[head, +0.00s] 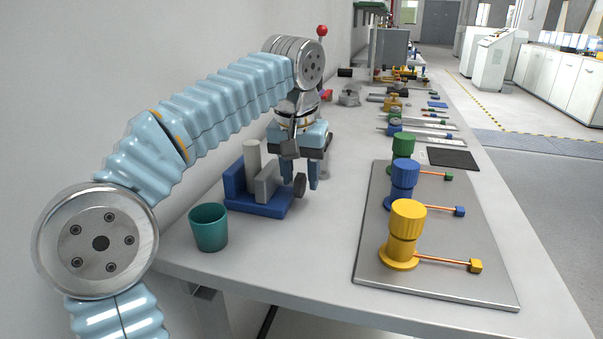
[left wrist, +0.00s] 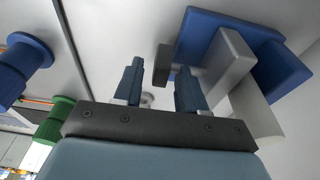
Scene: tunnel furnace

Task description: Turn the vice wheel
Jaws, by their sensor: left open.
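The blue vice (head: 263,205) stands on the near left of the bench, with a grey jaw block (head: 267,182) and a pale upright cylinder (head: 252,157). Its dark wheel (head: 300,185) is on its right side. My left gripper (head: 300,176) points down at the wheel, its fingers apart and empty. In the left wrist view the wheel (left wrist: 162,65) shows between the two fingertips (left wrist: 159,72), near the right one. A gap shows on the wheel's left; I cannot tell whether a finger touches it. My right gripper is out of view.
A teal cup (head: 209,230) stands left of the vice, near the bench edge. A grey plate (head: 440,275) on the right carries green, blue and yellow knobs (head: 406,222) with orange rods. Bare bench lies between vice and plate.

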